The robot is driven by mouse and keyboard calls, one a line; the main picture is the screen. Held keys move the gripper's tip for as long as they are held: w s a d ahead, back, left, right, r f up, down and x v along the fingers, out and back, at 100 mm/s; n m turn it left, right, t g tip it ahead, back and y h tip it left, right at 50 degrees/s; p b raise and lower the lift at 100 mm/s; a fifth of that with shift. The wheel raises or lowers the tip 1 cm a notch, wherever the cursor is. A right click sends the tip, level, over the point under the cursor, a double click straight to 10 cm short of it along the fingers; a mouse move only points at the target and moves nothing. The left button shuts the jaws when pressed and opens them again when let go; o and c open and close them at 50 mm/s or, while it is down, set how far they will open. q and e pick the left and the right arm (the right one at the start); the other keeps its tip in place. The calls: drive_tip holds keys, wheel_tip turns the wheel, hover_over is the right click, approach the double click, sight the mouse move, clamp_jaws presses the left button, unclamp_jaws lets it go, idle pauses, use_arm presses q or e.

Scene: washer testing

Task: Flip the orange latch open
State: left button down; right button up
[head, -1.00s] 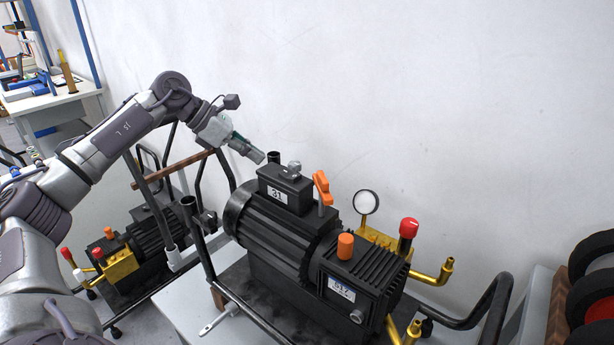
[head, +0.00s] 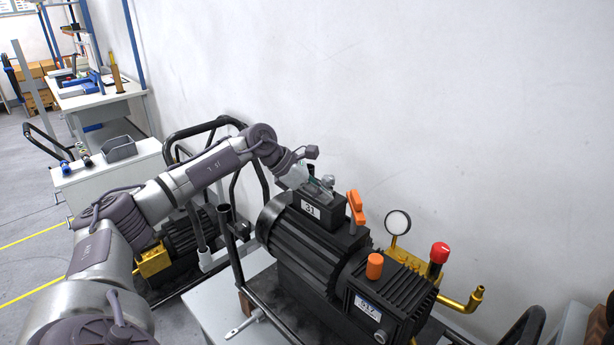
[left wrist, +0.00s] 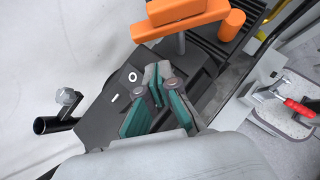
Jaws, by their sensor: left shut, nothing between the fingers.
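The orange latch (head: 356,207) stands upright beside the black box labelled 31 (head: 322,207) on top of the pump motor. In the left wrist view the orange latch (left wrist: 190,18) lies at the top, beyond the fingertips. My left gripper (head: 326,187) is over the box, left of the latch, apart from it. In the left wrist view the gripper (left wrist: 158,80) has its green-padded fingers shut with nothing between them, above the box's black face with 0 and 1 marks. My right gripper is in no view.
An orange cap (head: 375,266), a pressure gauge (head: 398,223) and a red knob (head: 439,252) rise from the pump to the right. The white wall (head: 450,100) stands close behind. A second pump (head: 185,240) stands at left behind my arm.

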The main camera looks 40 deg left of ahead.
sight(348, 201)
use_arm(q)
drive_tip(key=shift+w+d+r+p, duration=0.3)
drive_tip(key=shift+w+d+p, duration=0.15)
drive_tip(key=shift+w+d, duration=0.45)
drive_tip(key=shift+w+d+f, duration=0.15)
drive_tip(key=shift+w+d, duration=0.15)
drive_tip(key=shift+w, duration=0.1)
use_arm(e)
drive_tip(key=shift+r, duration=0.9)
